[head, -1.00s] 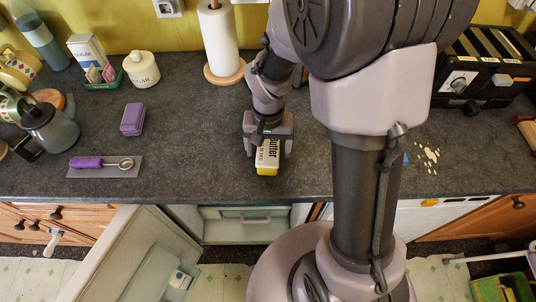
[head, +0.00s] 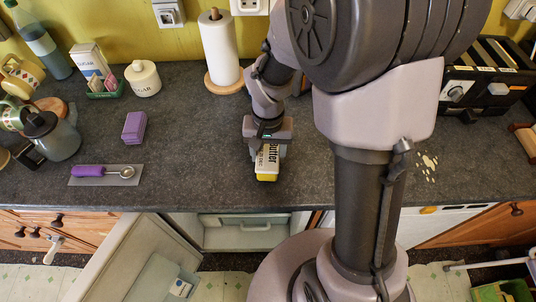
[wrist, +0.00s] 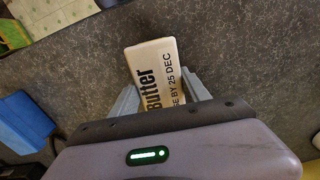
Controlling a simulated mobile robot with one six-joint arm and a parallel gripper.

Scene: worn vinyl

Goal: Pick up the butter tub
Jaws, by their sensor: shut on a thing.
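The butter tub (head: 268,160) is a cream box with a yellow base and dark "Butter" lettering. It is at the counter's front half, in the middle of the head view. My gripper (head: 267,150) comes down over it from behind, shut on its two sides. In the wrist view the tub (wrist: 160,70) lies between the two grey fingers of my gripper (wrist: 163,98), its near end hidden by the gripper body. I cannot tell whether the tub touches the counter.
A paper towel roll (head: 218,48) stands behind. An open fridge (head: 245,232) is below the counter edge. Counter around the tub is clear.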

